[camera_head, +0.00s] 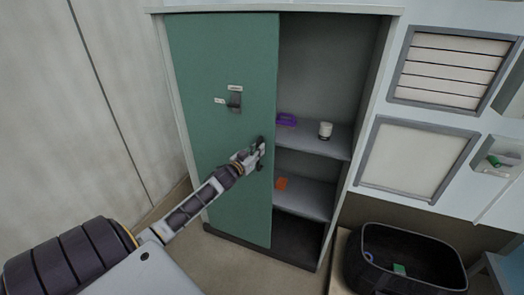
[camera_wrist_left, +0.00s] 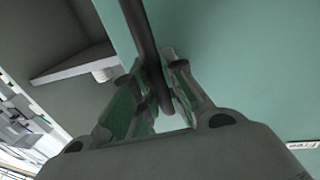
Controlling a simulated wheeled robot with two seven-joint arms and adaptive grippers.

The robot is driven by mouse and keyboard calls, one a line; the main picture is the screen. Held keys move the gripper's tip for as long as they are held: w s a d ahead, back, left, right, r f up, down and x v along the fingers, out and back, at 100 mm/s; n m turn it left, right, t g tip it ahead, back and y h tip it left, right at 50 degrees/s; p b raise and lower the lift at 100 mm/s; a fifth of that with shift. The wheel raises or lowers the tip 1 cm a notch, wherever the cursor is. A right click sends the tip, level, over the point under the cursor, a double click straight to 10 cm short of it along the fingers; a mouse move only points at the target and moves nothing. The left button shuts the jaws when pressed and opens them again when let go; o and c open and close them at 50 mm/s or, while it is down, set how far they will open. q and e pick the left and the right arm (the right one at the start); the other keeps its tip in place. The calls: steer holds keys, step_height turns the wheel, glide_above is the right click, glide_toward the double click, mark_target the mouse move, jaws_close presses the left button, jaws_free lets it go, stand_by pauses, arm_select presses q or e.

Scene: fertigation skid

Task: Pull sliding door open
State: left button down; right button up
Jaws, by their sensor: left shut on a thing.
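The green sliding door (camera_head: 212,70) covers the left part of the cabinet. The right part of the cabinet is open and shows its shelves. My left gripper (camera_head: 260,153) is at the door's right edge, around mid height. In the left wrist view, my left gripper (camera_wrist_left: 156,95) is shut on a dark bar handle (camera_wrist_left: 140,25), with one finger on each side of it. The green door (camera_wrist_left: 230,50) fills the right of that view. My right gripper is not in view.
Inside the cabinet, a purple item (camera_head: 287,119) and a white jar (camera_head: 325,130) are on the upper shelf, and an orange item (camera_head: 281,183) is on the lower shelf. A dark open bin (camera_head: 372,285) stands at the lower right. A small latch (camera_head: 235,100) is on the door.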

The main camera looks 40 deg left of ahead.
arm_select(q)
steer(key=c, duration=1.5)
jaws_free()
steer(key=shift+o, duration=0.2)
steer(key=shift+s, duration=0.1)
steer(key=s, duration=1.1)
steer(key=shift+s+d, duration=0.4)
steer(key=shift+d, duration=0.05)
steer(key=shift+m, duration=0.4)
